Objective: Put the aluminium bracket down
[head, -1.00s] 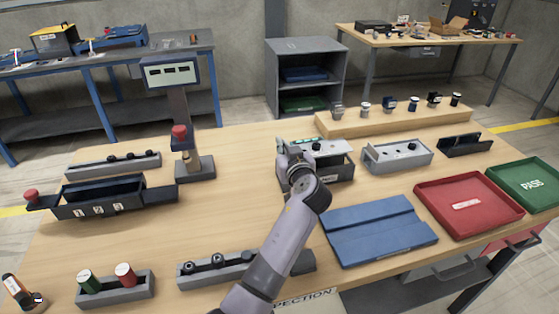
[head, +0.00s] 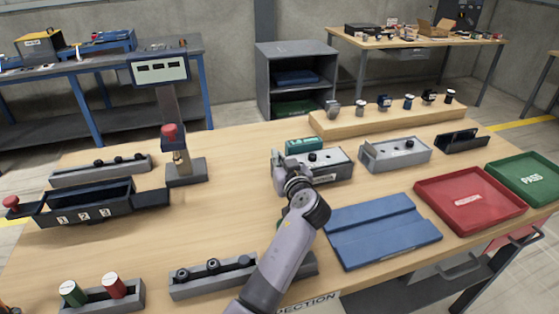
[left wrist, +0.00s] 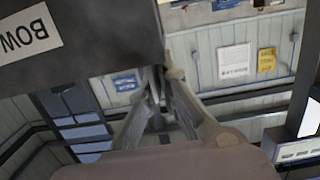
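I cannot make out the aluminium bracket for certain in either view. My left gripper (head: 286,172) is at the left front end of a grey box-like holder (head: 328,167) with a dark knob on top; my wrist hides part of that end. In the left wrist view, the two fingers of my left gripper (left wrist: 163,76) run up and come close together beside a dark box (left wrist: 85,65) labelled "BOW…". Whether something thin is between the fingertips is not clear. My right gripper is not in view.
A green box (head: 303,146) stands behind the holder. A second grey holder (head: 396,154), a blue mat (head: 381,230), a red tray (head: 470,201) and a green PASS tray (head: 527,180) lie to the right. A post with a display (head: 172,115) stands left. The table between is clear.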

